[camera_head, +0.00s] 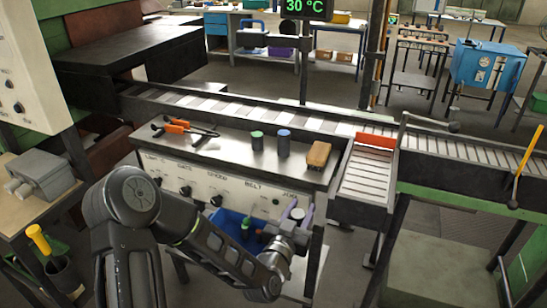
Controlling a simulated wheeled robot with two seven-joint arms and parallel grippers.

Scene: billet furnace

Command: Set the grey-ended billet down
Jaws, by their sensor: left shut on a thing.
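My left gripper (297,211) is low in front of the control bench, its arm coming in from the left. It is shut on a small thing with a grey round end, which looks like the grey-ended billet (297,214). The fingers and wrist hide most of it. Two dark upright billets stand on the bench top (230,155), a green-ended one (257,140) and a blue-ended one (284,142). The held billet is in front of and below the bench's front edge in the picture. My right gripper is not in view.
Orange-handled tongs (185,128) lie at the bench's left and a brown block (318,154) at its right. A roller conveyor (240,108) runs behind. A blue bin (229,220) with small items sits below the bench. The bench top's left front is clear.

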